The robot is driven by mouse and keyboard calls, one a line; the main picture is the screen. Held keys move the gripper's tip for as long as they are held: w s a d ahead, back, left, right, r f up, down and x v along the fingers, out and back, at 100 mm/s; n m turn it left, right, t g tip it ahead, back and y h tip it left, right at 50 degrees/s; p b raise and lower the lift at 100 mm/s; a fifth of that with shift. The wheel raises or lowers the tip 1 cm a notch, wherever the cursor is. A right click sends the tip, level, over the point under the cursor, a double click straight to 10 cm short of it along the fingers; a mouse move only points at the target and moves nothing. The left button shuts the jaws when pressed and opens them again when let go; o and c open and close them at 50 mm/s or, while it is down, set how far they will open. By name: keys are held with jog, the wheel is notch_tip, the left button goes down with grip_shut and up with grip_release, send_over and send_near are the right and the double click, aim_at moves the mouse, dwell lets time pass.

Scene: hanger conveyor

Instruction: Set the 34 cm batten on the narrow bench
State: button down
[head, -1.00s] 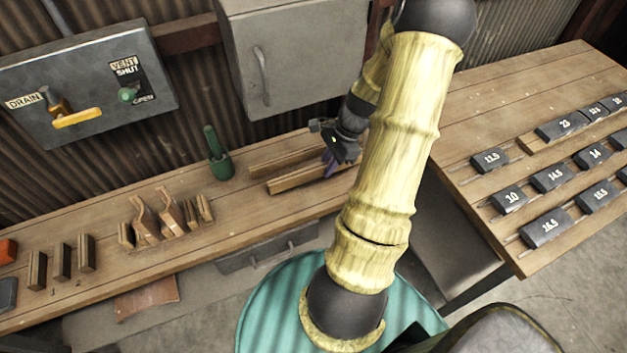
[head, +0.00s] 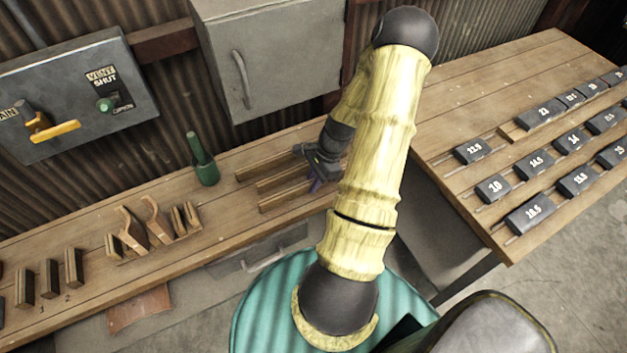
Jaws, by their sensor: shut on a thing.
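Three wooden battens lie side by side at the right part of the long narrow bench (head: 190,245) along the wall: a back one (head: 258,166), a middle one (head: 276,184) and a front one (head: 285,202). My gripper (head: 316,184) is over their right-hand part, low near the bench, and shut on a batten. I cannot tell for sure which of them it holds, or whether that one touches the bench. My arm hides their right ends. No length marking shows on them, so I cannot tell which is 34 cm.
A green tool (head: 203,165) stands left of the battens. Wooden planes (head: 145,228) and small upright blocks (head: 50,277) are further left. A grey cabinet (head: 285,55) hangs behind. A wider bench (head: 490,95) with numbered dark blocks (head: 530,212) is at right.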

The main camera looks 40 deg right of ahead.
jog(key=shift+s, duration=0.1)
jog(key=shift+f, duration=0.1)
jog(key=c, duration=1.4)
grip_release()
jog(key=shift+o, duration=0.2)
jog(key=shift+d, duration=0.1)
jog(key=b+v, duration=0.1)
jog(key=v, duration=1.1)
